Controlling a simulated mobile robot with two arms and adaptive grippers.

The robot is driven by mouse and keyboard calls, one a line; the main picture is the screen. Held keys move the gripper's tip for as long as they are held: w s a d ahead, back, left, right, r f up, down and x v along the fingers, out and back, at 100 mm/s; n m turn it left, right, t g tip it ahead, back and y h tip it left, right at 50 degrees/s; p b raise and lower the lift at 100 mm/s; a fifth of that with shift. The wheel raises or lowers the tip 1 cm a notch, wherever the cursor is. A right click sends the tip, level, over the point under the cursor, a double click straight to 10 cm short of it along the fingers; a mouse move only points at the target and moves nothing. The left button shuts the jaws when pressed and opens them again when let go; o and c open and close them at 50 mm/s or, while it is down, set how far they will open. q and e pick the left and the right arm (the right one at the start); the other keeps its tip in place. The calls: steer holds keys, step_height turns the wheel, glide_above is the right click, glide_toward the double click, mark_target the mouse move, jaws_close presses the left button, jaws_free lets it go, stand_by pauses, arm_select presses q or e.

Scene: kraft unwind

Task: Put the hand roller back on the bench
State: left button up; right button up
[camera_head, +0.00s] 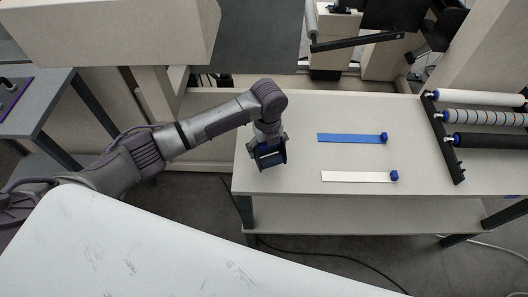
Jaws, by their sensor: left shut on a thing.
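My left gripper (268,157) points down over the left end of the grey bench (300,112). It is shut on the hand roller, which is mostly hidden by the fingers; only a small dark part shows between them. I cannot tell whether the roller touches the bench top. My right gripper is not in view.
A blue strip (348,138) and a white strip (352,176), each with a blue knob at its right end, lie right of my gripper. A black rack (440,138) with white, striped and black rollers stands at the bench's right. A white surface (150,250) fills the foreground.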

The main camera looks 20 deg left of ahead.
mark_target(264, 160)
arm_select(q)
steer(key=shift+a+f, duration=0.35)
steer(key=shift+a, duration=0.05)
step_height(264, 160, down, 4)
steer(key=shift+r+p, duration=0.1)
steer(key=shift+p, duration=0.45)
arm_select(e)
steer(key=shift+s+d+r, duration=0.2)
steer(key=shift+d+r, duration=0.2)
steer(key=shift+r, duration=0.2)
arm_select(q)
steer(key=shift+s+f, duration=0.1)
steer(key=shift+f, duration=0.2)
steer(key=shift+s+f+b, duration=0.35)
steer(key=shift+b, duration=0.1)
steer(key=o, duration=1.1)
steer(key=shift+f, duration=0.1)
steer(key=shift+c, duration=0.2)
steer(key=shift+w+f, duration=0.1)
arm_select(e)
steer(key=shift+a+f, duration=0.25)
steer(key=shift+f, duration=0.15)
